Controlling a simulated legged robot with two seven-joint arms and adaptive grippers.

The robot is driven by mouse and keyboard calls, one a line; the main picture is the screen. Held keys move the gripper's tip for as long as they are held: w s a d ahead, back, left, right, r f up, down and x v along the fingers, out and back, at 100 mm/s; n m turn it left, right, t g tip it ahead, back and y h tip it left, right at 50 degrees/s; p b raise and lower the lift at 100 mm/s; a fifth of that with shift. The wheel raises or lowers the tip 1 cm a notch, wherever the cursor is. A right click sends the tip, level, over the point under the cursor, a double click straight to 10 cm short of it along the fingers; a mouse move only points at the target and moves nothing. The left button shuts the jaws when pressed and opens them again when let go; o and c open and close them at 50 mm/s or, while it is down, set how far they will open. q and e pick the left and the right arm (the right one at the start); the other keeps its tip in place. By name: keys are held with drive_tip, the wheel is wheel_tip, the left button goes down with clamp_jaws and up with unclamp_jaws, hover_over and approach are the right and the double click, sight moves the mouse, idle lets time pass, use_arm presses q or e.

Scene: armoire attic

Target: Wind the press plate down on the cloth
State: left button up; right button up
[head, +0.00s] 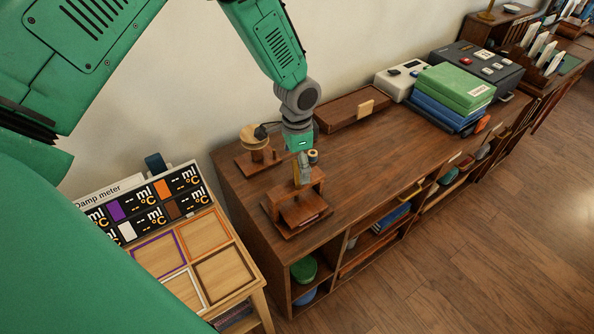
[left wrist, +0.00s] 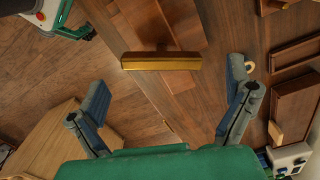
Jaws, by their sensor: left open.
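The small wooden press (head: 318,186) stands near the front left of the long wooden cabinet. A flat brownish piece (head: 303,211) lies under its frame; I cannot tell cloth from plate there. A brass bar (head: 296,174) shows at the top of the press. My left gripper (head: 304,172) is right above the press, pointing down, and partly hides it. In the left wrist view the left gripper (left wrist: 165,108) has its two fingers wide apart, with nothing between them. The brass bar (left wrist: 160,61) lies crosswise ahead of the fingers, apart from both.
A wooden spool stand (head: 255,143) is behind the press, and a long wooden box (head: 345,108) lies by the wall. Green and blue boxes (head: 455,88) stand farther right. A damp meter table (head: 225,285) is at left. The cabinet top right of the press is clear.

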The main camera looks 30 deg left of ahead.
sight(296, 171)
use_arm(q)
wheel_tip(296, 171, up, 9)
drive_tip(key=shift+f, duration=0.2)
wheel_tip(296, 171, down, 12)
drive_tip(key=m+b, duration=0.1)
drive_tip(key=b, duration=0.7)
drive_tip(key=m+b, duration=0.1)
drive_tip(key=b, duration=0.7)
drive_tip(key=shift+w+a+f, duration=0.1)
drive_tip(key=shift+f, duration=0.15)
